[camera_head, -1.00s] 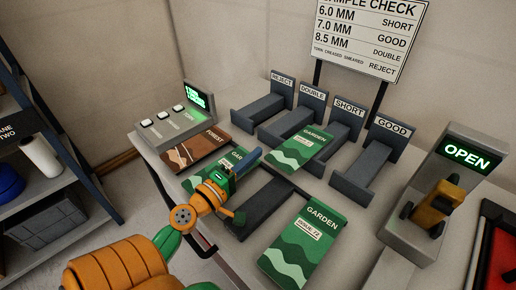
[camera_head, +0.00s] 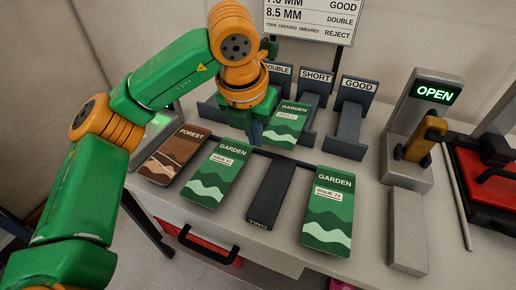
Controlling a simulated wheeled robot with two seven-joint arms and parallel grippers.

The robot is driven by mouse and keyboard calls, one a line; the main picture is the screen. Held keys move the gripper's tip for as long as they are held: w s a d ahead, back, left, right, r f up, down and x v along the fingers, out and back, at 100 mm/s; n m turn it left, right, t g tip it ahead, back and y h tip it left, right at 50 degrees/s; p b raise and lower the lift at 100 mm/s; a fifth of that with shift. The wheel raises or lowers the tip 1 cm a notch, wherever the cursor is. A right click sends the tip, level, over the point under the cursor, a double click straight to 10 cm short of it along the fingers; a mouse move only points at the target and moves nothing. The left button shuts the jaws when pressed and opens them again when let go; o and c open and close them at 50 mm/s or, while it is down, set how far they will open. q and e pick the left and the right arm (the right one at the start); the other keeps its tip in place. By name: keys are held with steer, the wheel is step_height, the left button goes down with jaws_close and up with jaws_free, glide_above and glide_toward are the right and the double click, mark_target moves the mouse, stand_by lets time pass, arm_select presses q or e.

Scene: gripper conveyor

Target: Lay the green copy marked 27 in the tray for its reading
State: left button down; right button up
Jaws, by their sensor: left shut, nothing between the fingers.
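Several green GARDEN copies are in view; their issue numbers are too small to read surely. One green copy (camera_head: 284,124) lies at the front of the SHORT tray (camera_head: 318,82). Another green copy (camera_head: 214,180) lies on the table beside the brown FOREST copy (camera_head: 174,155). A third green copy (camera_head: 328,212) lies at the front right. The GOOD tray (camera_head: 348,130) is empty. The DOUBLE tray (camera_head: 279,79) is partly hidden by my arm; the REJECT tray is hidden. My left gripper (camera_head: 255,132) is shut and empty, between two green copies. My right gripper is out of view.
A dark empty holder (camera_head: 270,195) lies between two green copies. A grey device with an OPEN display (camera_head: 432,93) and a yellow handle stands at right. A red and black machine (camera_head: 488,180) is beyond it. A sign (camera_head: 310,17) hangs behind the trays.

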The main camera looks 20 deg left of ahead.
arm_select(q)
steer(key=x, duration=0.8)
steer(key=shift+w+d+f+p, duration=0.15)
steer(key=shift+d+f+p, duration=0.15)
steer(key=shift+d+f, duration=0.05)
steer(key=w, duration=0.1)
steer(key=w+p, duration=0.1)
steer(key=w, duration=0.1)
steer(key=shift+w+d+f+p, duration=0.15)
steer(key=shift+w+f+p, duration=0.05)
steer(key=shift+f+p, duration=0.1)
steer(key=shift+w+f, duration=0.15)
steer(key=shift+w, duration=0.3)
